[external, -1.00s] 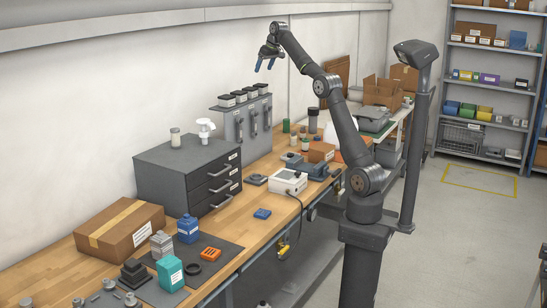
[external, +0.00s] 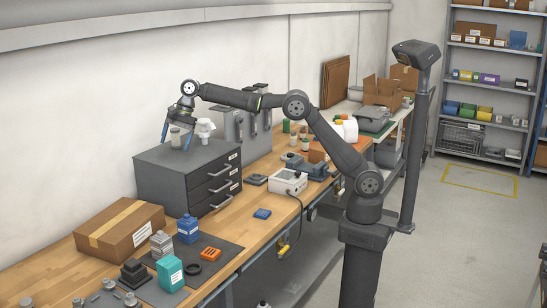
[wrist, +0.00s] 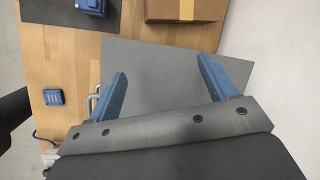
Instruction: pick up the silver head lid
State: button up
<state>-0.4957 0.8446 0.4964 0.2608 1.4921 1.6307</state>
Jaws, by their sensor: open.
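A silver-grey finned block (external: 161,244) stands at the front left of the bench, between the cardboard box and the blue bottle; I cannot tell for sure that it is the silver head lid. My gripper (external: 177,140) is open with its blue fingers pointing down over the dark grey drawer cabinet, well above and behind the block. In the wrist view the two spread fingers (wrist: 163,84) have only the bare grey cabinet top between them. The block does not show in the wrist view.
A cardboard box (external: 120,227), blue bottle (external: 188,229), teal box (external: 170,274) and orange part (external: 210,254) crowd the front of the bench.

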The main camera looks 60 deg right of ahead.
jog(key=s+a+f+m+g, duration=0.1)
jog(key=s+a+f+m, duration=0.25)
jog(key=s+a, duration=0.45)
jog(key=s+a+f+m+g, duration=0.15)
jog(key=s+a+f, duration=0.35)
jog(key=a, duration=0.6)
send_near(160, 237)
jog(key=f, duration=0.1)
jog(key=f+t, duration=0.1)
jog(key=shift+s+a+f, duration=0.25)
jog(key=shift+s+f, duration=0.05)
jog(key=shift+x, duration=2.95)
jog(key=shift+s, duration=0.1)
jog(key=c, duration=1.1)
jog(key=shift+r, duration=0.15)
jog(key=shift+c, duration=0.2)
